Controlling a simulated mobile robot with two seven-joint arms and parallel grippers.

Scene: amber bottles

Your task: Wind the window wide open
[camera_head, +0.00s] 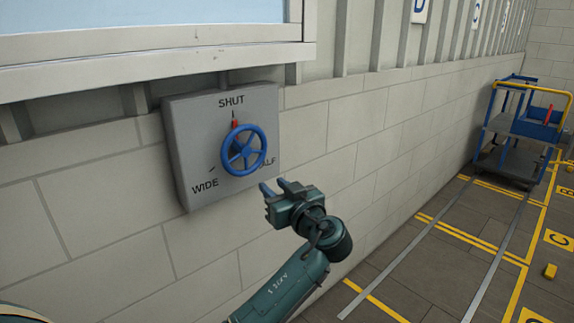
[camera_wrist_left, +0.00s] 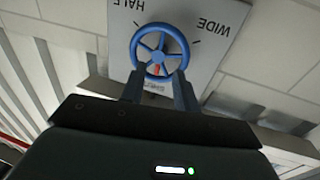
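The blue handwheel (camera_head: 243,150) has several spokes and sits on a grey wall panel (camera_head: 185,130) marked SHUT, HALF and WIDE. Its red mark (camera_head: 235,127) is at the top, at SHUT. The window (camera_head: 140,18) is above, with a pale frame; only its lower part shows. My left gripper (camera_head: 274,187) is open and empty, below and right of the wheel, apart from it in the head view. In the left wrist view the wheel (camera_wrist_left: 160,50) appears upside down, just beyond the spread fingertips (camera_wrist_left: 159,78). My right gripper is not in view.
The window sill (camera_head: 150,72) juts out above the panel. The block wall (camera_head: 100,215) around it is bare.

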